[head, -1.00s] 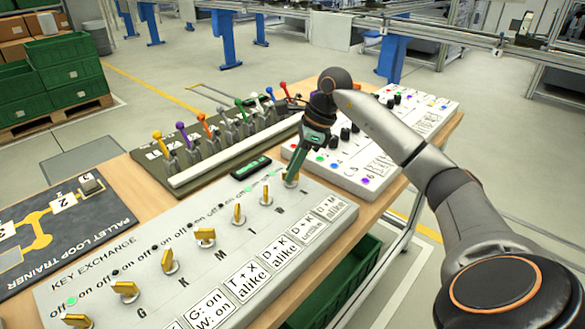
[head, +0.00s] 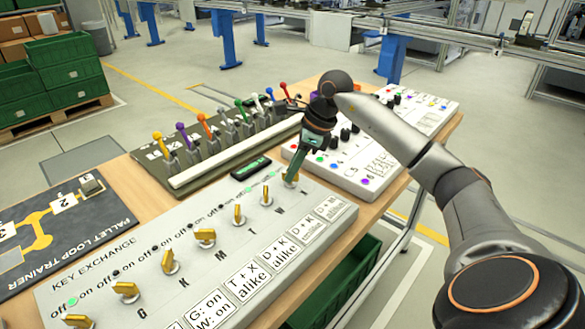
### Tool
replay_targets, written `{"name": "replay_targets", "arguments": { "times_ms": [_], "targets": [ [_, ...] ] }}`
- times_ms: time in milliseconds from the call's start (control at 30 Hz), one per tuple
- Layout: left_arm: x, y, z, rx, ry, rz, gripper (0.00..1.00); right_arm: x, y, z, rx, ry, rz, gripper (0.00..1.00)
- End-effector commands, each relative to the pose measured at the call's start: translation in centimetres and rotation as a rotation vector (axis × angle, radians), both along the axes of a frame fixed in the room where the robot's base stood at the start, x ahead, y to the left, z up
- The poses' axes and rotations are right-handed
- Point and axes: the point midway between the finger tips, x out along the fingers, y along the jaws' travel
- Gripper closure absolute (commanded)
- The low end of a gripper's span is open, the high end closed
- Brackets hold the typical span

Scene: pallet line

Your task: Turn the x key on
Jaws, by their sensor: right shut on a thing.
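The white key exchange panel (head: 100,262) lies along the bench with a row of yellow keys. My right gripper (head: 290,178) is at the far-end key, beyond the W key (head: 266,195), and is shut on it. By its place in the row this is the x key (head: 288,183); the fingers hide most of it, so its exact angle cannot be told. The T key (head: 238,213) and M key (head: 205,236) stand nearer. Small green lights glow along the off/on row near the far end. My left gripper is not in view.
A panel of coloured levers (head: 205,148) stands behind the key panel. A white panel with knobs (head: 372,165) lies close beyond my right gripper. A dark pallet loop board (head: 85,222) is at left. A green crate (head: 345,285) sits below the bench edge.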

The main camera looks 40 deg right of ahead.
Motion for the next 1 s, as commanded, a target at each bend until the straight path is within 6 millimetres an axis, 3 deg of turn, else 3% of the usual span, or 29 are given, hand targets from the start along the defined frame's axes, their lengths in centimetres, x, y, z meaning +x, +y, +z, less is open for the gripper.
{"name": "replay_targets", "arguments": {
  "times_ms": [1000],
  "targets": [
    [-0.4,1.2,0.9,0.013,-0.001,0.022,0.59,-0.1,0.5,0.1,-0.001,-0.002,-0.94,1.0]
  ]
}}
